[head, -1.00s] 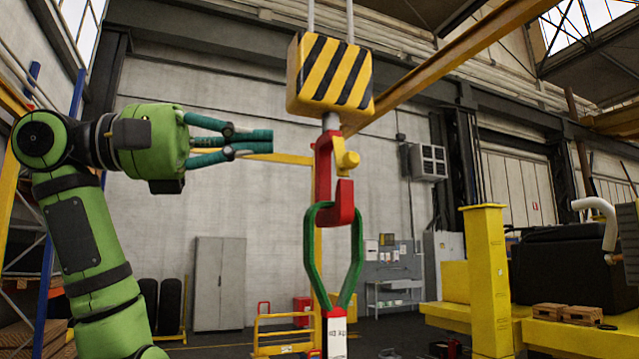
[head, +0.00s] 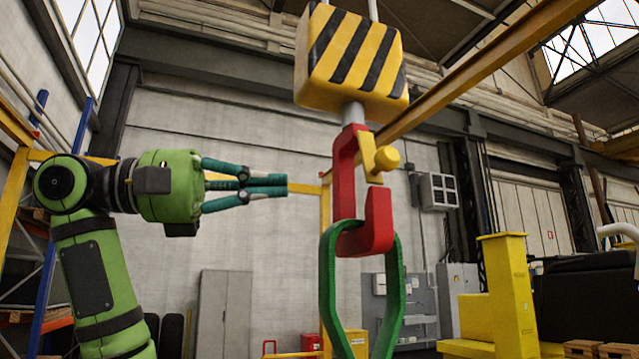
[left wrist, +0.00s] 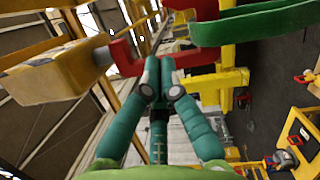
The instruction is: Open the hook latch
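A red hook (head: 346,180) hangs under a yellow block with black stripes (head: 350,60). A yellow latch with a round knob (head: 383,158) spans the hook's mouth, its lower end close to the hook tip. A green loop (head: 330,290) hangs in the hook's bowl. My left gripper (head: 286,185) is shut and empty, left of the hook and apart from it in the head view. In the left wrist view, its fingertips (left wrist: 161,72) overlap the red hook (left wrist: 124,56), with the block (left wrist: 45,75) at left and the green loop (left wrist: 265,20) at right. My right gripper is not in view.
A yellow post (head: 510,295) and dark machinery stand at right. A grey cabinet (head: 226,310) stands against the back wall. In the head view, no obstacle shows between the left gripper and the hook.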

